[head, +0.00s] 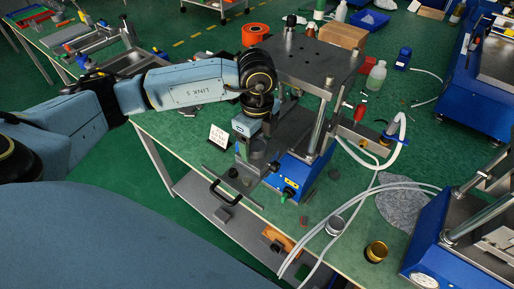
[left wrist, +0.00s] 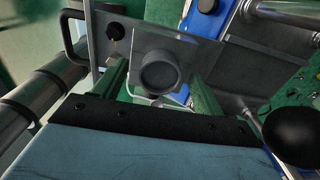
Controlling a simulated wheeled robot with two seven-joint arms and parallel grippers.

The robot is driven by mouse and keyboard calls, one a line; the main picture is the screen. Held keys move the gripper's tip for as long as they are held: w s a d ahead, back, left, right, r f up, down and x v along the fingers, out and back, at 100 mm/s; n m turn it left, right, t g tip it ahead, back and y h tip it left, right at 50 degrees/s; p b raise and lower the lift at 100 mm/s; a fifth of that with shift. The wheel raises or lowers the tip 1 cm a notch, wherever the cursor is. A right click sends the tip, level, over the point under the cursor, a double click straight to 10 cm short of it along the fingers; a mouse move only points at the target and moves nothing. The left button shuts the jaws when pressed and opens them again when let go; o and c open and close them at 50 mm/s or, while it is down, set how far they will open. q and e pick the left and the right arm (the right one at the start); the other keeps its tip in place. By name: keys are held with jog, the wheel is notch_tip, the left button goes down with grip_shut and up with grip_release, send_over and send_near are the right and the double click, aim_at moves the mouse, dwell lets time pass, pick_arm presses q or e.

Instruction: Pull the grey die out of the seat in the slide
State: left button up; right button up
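The grey die (left wrist: 160,75) is a round cup-like piece in the left wrist view, sitting at the metal slide plate (left wrist: 205,50). In the head view a grey round piece (head: 258,147), which looks like the same die, shows just below my left gripper. My left gripper (head: 246,152) points down over the slide in front of the press. In the left wrist view its two green fingers (left wrist: 162,88) stand apart, one on each side of the die, with gaps visible. The die's lower part and its seat are partly hidden. My right gripper is not in view.
The press's top plate (head: 305,62) and steel posts stand close behind my left gripper, over a blue base (head: 312,172). The slide's black handle (head: 222,192) juts toward the front. White hoses (head: 375,190), a silver cup (head: 334,227) and a brass cup (head: 376,251) are to the right.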

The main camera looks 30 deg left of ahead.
aim_at(257, 146)
pick_arm(q)
jog(key=c, duration=1.3)
jog(key=shift+r+p, duration=1)
jog(key=shift+r, duration=5.55)
jog(key=shift+c, duration=0.2)
